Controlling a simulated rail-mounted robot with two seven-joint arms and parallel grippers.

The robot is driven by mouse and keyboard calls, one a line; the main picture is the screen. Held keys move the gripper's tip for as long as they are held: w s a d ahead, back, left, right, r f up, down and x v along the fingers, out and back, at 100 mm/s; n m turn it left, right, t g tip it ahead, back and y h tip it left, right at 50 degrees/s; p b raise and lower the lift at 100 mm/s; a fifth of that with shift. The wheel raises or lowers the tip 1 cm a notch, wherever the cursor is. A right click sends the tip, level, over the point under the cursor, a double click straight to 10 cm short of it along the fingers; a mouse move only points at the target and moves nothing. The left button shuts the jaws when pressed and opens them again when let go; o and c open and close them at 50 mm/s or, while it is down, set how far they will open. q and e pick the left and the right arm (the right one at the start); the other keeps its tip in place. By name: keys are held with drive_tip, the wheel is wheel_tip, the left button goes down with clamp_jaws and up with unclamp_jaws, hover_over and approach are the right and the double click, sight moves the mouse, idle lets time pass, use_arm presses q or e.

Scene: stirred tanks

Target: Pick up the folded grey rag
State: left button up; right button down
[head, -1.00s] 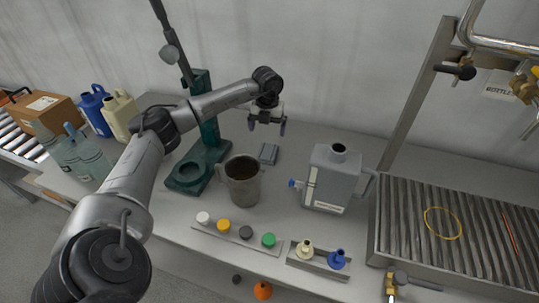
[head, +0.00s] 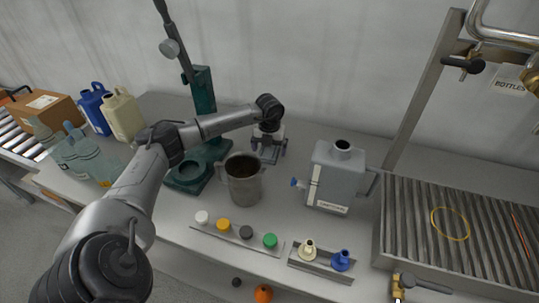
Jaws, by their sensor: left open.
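The folded grey rag (head: 268,155) lies on the bench behind the metal jug, partly hidden by my left gripper. My left gripper (head: 269,151) points down at the rag, with its fingers apart on either side of it. I cannot tell whether the fingers touch the rag or the bench. My right gripper is not in this view.
The metal jug (head: 243,182) stands just in front of the rag. A green stand (head: 203,95) rises to the left, and a grey canister (head: 333,176) stands to the right. A strip with several coloured caps (head: 232,238) lies near the front edge.

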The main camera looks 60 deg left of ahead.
sight(270, 150)
use_arm(q)
drive_tip(key=shift+f, duration=0.35)
drive_tip(key=c, duration=1)
drive_tip(key=shift+r, duration=0.1)
drive_tip(key=shift+r, duration=0.5)
wheel_tip(270, 150, up, 4)
drive_tip(key=shift+w+d+f+p, duration=0.1)
drive_tip(key=shift+d+f+p, duration=0.1)
drive_tip(key=shift+p, duration=0.6)
drive_tip(key=w+d+r+p, duration=0.2)
drive_tip(key=w+d+r, duration=0.2)
drive_tip(key=d, duration=0.6)
wheel_tip(270, 150, up, 2)
drive_tip(key=shift+w+d+r, duration=0.15)
drive_tip(key=shift+w, duration=0.05)
